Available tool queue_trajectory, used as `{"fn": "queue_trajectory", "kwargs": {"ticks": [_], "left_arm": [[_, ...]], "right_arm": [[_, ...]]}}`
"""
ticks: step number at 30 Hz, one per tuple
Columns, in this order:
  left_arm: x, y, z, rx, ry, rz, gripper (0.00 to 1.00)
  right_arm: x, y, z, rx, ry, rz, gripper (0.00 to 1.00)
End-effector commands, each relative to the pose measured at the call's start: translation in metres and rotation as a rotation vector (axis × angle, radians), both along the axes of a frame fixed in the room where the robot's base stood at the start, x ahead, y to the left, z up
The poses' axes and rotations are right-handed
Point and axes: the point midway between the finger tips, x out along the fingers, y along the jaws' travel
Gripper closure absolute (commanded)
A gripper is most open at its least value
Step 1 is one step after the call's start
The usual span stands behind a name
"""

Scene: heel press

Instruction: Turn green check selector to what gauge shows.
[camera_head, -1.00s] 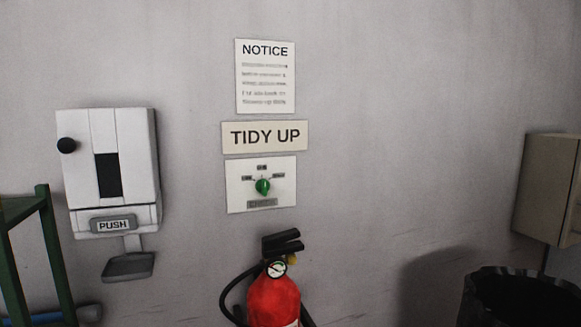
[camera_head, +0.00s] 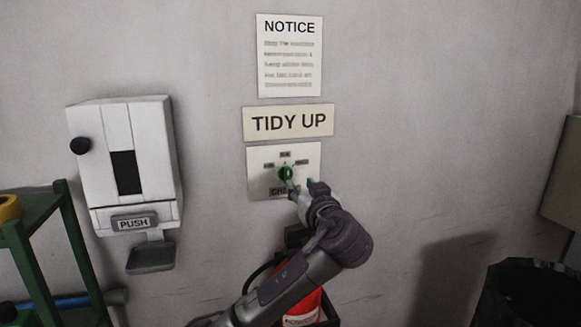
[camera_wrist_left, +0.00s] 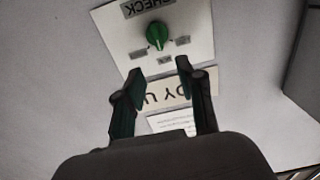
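The green selector knob (camera_head: 286,173) sits on a white wall plate (camera_head: 258,184) with three small labels that are too blurred to read. In the left wrist view the knob (camera_wrist_left: 157,35) appears upside down, under the word CHECK, and its pointer looks roughly aimed at the middle label. My left gripper (camera_head: 304,188) is just below and right of the knob. In the left wrist view its fingers (camera_wrist_left: 160,72) are spread and empty, with the knob beyond the tips. The red fire extinguisher (camera_head: 302,312) is partly behind my left arm, and its gauge is hidden now. My right gripper is out of view.
A TIDY UP sign (camera_head: 289,122) and a NOTICE sheet (camera_head: 290,58) hang above the plate. A white PUSH dispenser (camera_head: 150,150) is at left, beside a green rack (camera_head: 75,240). A black bin (camera_head: 530,295) stands at lower right.

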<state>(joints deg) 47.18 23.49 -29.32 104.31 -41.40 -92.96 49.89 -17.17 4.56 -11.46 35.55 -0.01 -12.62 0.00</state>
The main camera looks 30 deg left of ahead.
Motion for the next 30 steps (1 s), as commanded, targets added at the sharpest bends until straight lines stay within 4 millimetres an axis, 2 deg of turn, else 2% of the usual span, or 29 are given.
{"fn": "queue_trajectory", "kwargs": {"ticks": [1, 9, 15, 21, 28, 29, 30], "left_arm": [[0.007, 0.010, 0.006, 0.005, 0.004, 0.006, 0.61], [0.044, 0.054, 0.005, 0.004, 0.007, 0.004, 0.61], [0.064, 0.075, 0.003, 0.002, 0.004, 0.001, 0.61], [0.071, 0.083, 0.000, 0.000, 0.004, -0.001, 0.61], [0.071, 0.083, -0.001, 0.000, 0.004, -0.001, 0.61], [0.071, 0.083, -0.001, 0.000, 0.004, -0.001, 0.63], [0.071, 0.083, -0.001, 0.000, 0.004, -0.001, 0.70]], "right_arm": [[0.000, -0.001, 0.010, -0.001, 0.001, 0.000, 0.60], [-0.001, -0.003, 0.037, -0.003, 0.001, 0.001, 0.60], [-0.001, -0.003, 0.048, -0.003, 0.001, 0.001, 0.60], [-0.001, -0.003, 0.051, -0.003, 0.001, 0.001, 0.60], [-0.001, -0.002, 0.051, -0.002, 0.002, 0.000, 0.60], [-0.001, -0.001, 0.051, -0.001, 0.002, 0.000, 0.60], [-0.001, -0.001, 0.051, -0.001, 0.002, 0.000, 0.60]]}}
